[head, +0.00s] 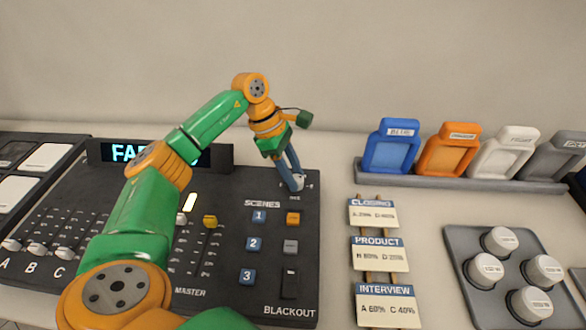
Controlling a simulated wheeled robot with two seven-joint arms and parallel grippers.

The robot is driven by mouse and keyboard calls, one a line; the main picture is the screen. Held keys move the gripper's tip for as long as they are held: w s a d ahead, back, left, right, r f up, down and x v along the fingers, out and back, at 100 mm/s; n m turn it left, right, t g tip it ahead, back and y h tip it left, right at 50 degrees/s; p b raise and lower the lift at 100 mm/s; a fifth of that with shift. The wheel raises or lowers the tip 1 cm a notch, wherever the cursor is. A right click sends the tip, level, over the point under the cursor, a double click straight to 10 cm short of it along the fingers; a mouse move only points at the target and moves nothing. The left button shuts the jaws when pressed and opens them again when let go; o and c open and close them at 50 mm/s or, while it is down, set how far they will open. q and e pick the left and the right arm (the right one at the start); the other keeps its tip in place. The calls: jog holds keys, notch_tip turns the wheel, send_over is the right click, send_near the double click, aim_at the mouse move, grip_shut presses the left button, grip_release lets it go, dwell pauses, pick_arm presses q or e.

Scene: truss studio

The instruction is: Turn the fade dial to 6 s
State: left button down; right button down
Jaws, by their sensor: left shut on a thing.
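The fade dial (297,183) is a small knob at the top right corner of the dark lighting console (305,235). My left gripper (295,178) reaches down to it from above, its fingers shut on the dial. The fingers cover most of the dial, and its marks are too small to read. The lit display (124,152) at the back of the console shows "FA" in blue; my left arm hides the rest. My right gripper is not in view.
The console carries sliders, scene buttons (259,216) and a blackout switch (290,283). A rack (470,184) holds coloured gel frames behind a grey tray (462,240) of white round knobs. Table between them is clear.

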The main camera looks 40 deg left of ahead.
pick_arm(q)
jog(key=m+g, duration=0.2)
jog(key=m, duration=0.4)
jog(key=shift+w+p, duration=0.15)
jog(key=shift+p, duration=0.15)
jog(key=shift+f+g, duration=0.1)
jog(key=shift+g, duration=0.2)
jog(key=shift+c, duration=2.3)
grip_release()
